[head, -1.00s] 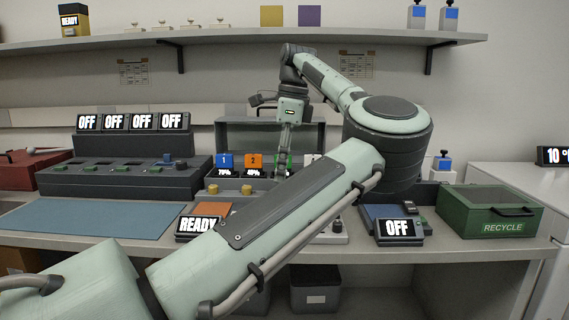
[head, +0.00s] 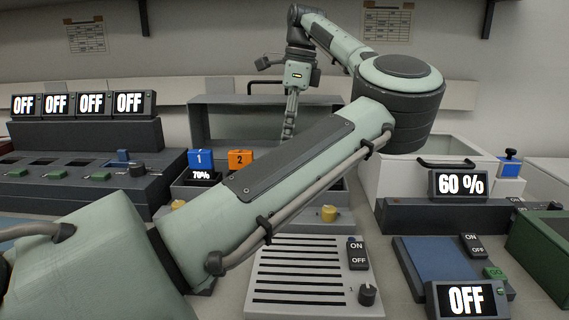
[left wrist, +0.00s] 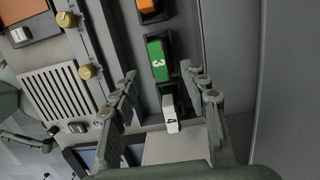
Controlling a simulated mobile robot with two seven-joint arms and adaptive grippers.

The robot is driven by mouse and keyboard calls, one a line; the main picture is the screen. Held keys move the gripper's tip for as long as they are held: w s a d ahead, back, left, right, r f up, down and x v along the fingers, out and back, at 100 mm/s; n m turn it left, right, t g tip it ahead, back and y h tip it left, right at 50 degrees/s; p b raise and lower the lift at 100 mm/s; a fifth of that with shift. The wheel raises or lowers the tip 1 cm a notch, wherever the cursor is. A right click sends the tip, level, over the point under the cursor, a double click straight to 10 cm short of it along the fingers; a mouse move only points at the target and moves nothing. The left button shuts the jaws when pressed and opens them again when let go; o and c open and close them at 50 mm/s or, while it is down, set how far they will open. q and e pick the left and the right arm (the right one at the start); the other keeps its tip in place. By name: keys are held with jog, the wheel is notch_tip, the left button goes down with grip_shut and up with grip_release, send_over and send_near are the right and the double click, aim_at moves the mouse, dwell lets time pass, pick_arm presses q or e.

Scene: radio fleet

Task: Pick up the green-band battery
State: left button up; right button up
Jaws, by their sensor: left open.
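The green-band battery (left wrist: 158,62), marked 3, sits in a dark slot in the left wrist view. In the head view it is hidden behind my left arm. My left gripper (left wrist: 159,74) is open. In the left wrist view its fingers lie on both sides of the battery row, and I see nothing held. How far the fingertips are above the green battery is hard to tell. In the head view the gripper (head: 289,132) points down behind my forearm. My right gripper is not in view.
A white battery (left wrist: 171,112), marked 4, stands close beside the green one, between the fingers. An orange battery (head: 240,159) and a blue battery (head: 201,159) stand in the same row. A slatted panel (head: 308,270) and a green box (head: 541,247) are nearer the front.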

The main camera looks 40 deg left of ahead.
pick_arm(q)
jog(key=shift+w+a, duration=0.15)
jog(key=shift+w, duration=0.05)
jog(key=shift+f, duration=0.35)
jog(key=f, duration=0.4)
jog(key=s+f, duration=0.1)
jog(key=f, duration=0.2)
jog(key=shift+a, duration=0.35)
jog(key=shift+r, duration=0.1)
jog(key=shift+c, duration=0.4)
grip_shut()
